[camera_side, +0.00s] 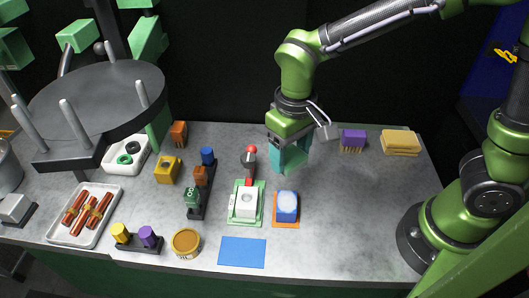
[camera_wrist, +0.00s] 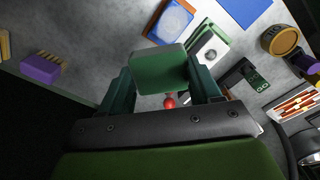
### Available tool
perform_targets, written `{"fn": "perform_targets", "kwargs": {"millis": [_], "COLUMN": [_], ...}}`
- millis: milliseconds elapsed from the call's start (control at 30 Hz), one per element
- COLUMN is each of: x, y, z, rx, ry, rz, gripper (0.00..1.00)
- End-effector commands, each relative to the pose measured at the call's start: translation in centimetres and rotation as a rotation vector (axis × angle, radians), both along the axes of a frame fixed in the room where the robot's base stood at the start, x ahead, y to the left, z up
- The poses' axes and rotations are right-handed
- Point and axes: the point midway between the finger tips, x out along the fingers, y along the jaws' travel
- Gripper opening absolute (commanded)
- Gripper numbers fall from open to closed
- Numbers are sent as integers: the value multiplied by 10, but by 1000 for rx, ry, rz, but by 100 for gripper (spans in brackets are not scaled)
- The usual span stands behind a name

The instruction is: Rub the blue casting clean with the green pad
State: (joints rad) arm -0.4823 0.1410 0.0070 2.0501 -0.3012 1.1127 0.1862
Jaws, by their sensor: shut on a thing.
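The blue casting (camera_side: 287,208) sits on an orange mat (camera_side: 277,223) right of the table's middle, with a pale, whitish patch on its top. It also shows at the top of the wrist view (camera_wrist: 172,22). My gripper (camera_side: 291,158) is above the table, behind the casting and apart from it. It is shut on the green pad (camera_wrist: 160,70), which fills the space between its fingers in the wrist view. In the side view the pad is partly hidden by the fingers.
A white block (camera_side: 246,205) on a green base stands just left of the casting, with a red-knobbed lever (camera_side: 251,150) behind it. A blue sheet (camera_side: 243,252) lies in front. A purple brush (camera_side: 353,139) and yellow pads (camera_side: 400,141) are at the back right. Bare table lies right of the casting.

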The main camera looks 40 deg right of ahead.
Motion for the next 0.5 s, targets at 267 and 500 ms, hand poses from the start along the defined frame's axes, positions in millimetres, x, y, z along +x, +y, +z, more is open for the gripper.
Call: {"fn": "perform_targets", "kwargs": {"millis": [267, 500], "x": [0, 0], "y": [0, 0], "z": [-20, -42], "rx": [-2, -2], "ry": [3, 3], "rz": [1, 0], "gripper": [34, 34]}}
